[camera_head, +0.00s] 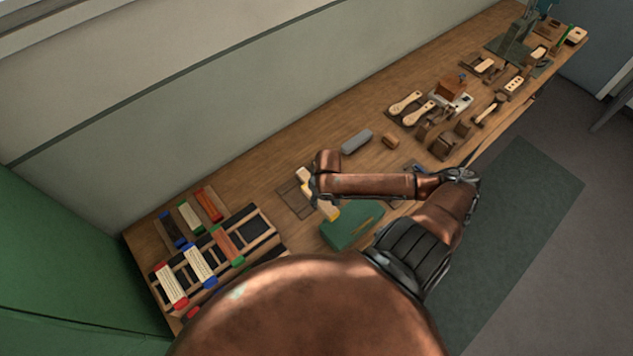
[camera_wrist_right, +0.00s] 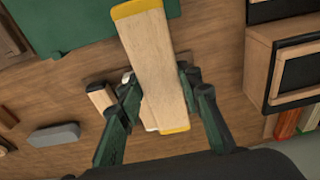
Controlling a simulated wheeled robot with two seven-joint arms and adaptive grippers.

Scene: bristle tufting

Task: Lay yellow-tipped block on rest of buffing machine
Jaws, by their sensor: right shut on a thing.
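The yellow-tipped block (camera_wrist_right: 155,62) is pale wood with yellow ends. My right gripper (camera_wrist_right: 160,85) is shut on it, with one dark green finger on each side. In the head view the block's yellow-tipped part (camera_head: 332,212) shows below my right gripper (camera_head: 317,190), beside a green machine body (camera_head: 352,226). This green body fills the top left of the wrist view (camera_wrist_right: 75,25); I take it for the buffing machine. Its rest is not clearly seen. I cannot tell whether the block touches the machine. My left gripper is not in view.
A rack (camera_head: 262,216) with several colour-tipped blocks stands at the left end of the bench. A grey bar (camera_head: 357,141) and a small brown block (camera_head: 390,141) lie behind my forearm. Brushes and tools crowd the right side of the bench.

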